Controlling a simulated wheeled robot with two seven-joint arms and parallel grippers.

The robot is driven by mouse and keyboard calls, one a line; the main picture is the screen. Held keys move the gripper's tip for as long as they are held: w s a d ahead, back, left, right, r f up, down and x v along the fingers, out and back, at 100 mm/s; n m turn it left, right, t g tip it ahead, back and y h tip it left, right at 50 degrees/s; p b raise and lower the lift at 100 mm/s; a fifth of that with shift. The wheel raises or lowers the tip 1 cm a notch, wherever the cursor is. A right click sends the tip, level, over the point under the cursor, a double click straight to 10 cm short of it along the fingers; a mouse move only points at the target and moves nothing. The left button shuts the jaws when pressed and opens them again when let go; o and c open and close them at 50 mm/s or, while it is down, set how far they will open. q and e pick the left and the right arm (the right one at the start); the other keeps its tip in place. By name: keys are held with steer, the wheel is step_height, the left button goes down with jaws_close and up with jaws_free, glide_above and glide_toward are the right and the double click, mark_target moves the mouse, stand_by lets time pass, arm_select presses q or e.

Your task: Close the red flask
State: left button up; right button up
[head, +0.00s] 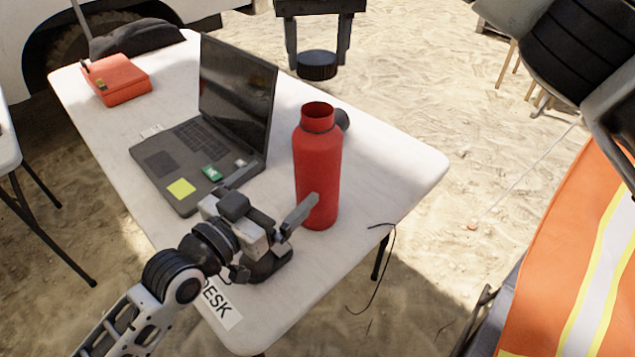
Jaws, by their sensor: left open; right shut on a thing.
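The red flask (318,165) stands upright on the white desk (390,175), with its mouth open at the top. My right gripper (317,58) is at the top of the head view, pointing down. It is shut on a round black ribbed lid (317,69), held apart from the flask and just above its mouth in the picture. My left gripper (278,190) is open and empty low beside the flask. One finger overlaps the flask's lower left side; I cannot tell whether it touches. The other finger is by the laptop's edge.
An open laptop (235,95) with a yellow note stands left of the flask. A red case (117,80) lies at the desk's far left. A dark round object (342,119) is partly hidden behind the flask. The desk right of the flask is mostly clear.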

arm_select(q)
steer(key=x, duration=1.2)
steer(key=c, duration=1.4)
steer(key=shift+o, duration=0.2)
arm_select(e)
glide_above(317, 109)
steer(key=shift+s+d+f, duration=0.1)
steer(key=shift+s+f, duration=0.05)
steer(key=shift+f, duration=1.1)
steer(key=shift+s+f, duration=0.15)
steer(key=shift+f, duration=1.1)
